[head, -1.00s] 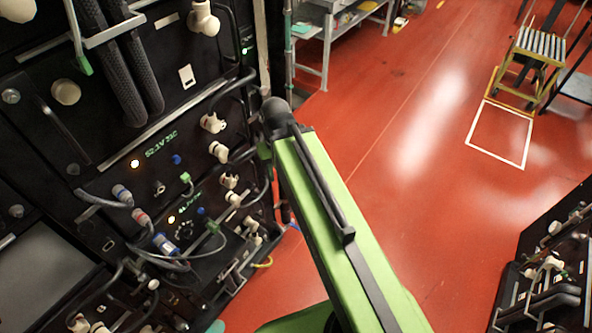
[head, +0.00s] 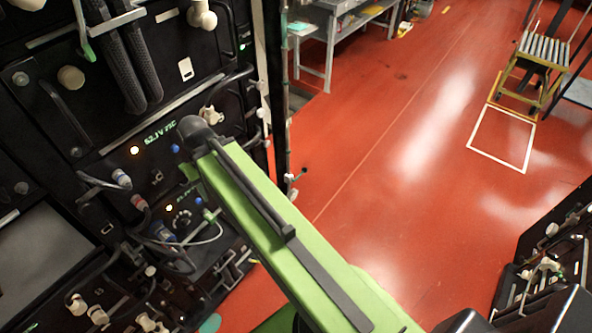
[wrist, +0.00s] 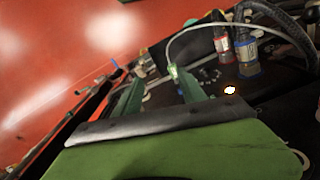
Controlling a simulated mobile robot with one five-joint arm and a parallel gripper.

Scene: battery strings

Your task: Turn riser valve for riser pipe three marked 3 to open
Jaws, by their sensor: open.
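My gripper (wrist: 161,84) shows in the wrist view as two green fingers, spread apart with nothing between them. They point toward a dark panel with a thin grey cable and a green plug (wrist: 173,71). In the head view my arm covers most of the gripper, which is in front of the rack's lower panel. I cannot make out a riser pipe or valve marked 3 in either view. A dark round knob (head: 182,220) is on the lower panel, left of my arm; its marking is unreadable.
The black equipment rack (head: 120,190) on the left carries cables, pale fittings and a lit green readout (head: 160,133). Red and blue connectors (wrist: 247,53) stand right of the fingers. Red floor (head: 400,190) is open to the right. More equipment (head: 560,255) stands at lower right.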

